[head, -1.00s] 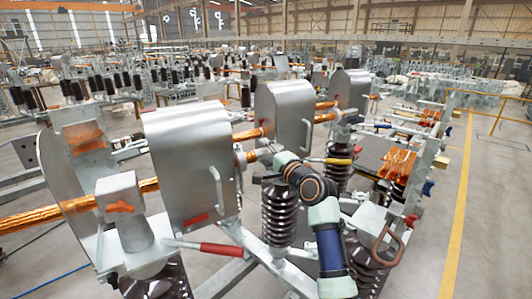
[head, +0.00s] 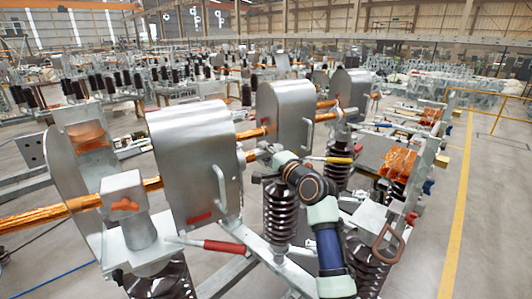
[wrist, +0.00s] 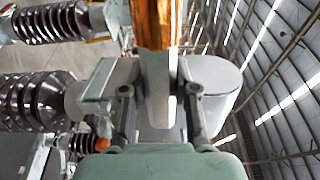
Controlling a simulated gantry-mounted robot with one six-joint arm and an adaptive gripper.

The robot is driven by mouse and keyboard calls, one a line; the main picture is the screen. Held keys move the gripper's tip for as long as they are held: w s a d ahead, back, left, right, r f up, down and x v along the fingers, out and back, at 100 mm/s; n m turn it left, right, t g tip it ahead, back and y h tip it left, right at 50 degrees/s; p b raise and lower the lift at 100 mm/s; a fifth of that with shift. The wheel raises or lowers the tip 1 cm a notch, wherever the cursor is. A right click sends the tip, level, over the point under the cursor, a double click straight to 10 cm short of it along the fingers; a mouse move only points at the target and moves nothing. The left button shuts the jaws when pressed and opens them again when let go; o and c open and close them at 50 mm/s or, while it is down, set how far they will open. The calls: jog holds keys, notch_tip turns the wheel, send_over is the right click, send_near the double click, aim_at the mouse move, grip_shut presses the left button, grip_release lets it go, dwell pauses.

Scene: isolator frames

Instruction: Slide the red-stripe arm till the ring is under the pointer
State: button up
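The nearest metal hood (head: 193,165) has a red stripe (head: 200,217) low on its face. My gripper (head: 266,154) is beside this collar, at the top of the dark ribbed insulator (head: 279,215). In the wrist view my gripper (wrist: 158,95) has a finger on each side of a pale metal bar (wrist: 158,70) with a copper-coloured part (wrist: 153,22). Contact with the bar is unclear. I cannot make out the ring or the pointer.
A red-handled lever (head: 224,246) sticks out below the near hood. A second hood (head: 285,115) and a yellow-handled lever (head: 338,160) stand just behind my gripper. A bent brown handle (head: 388,243) is at the right. Open floor (head: 420,270) lies beyond it.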

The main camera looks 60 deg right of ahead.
jog(key=o, duration=0.4)
jog(key=shift+c, duration=0.2)
jog(key=shift+s, duration=0.1)
jog(key=v, duration=1.2)
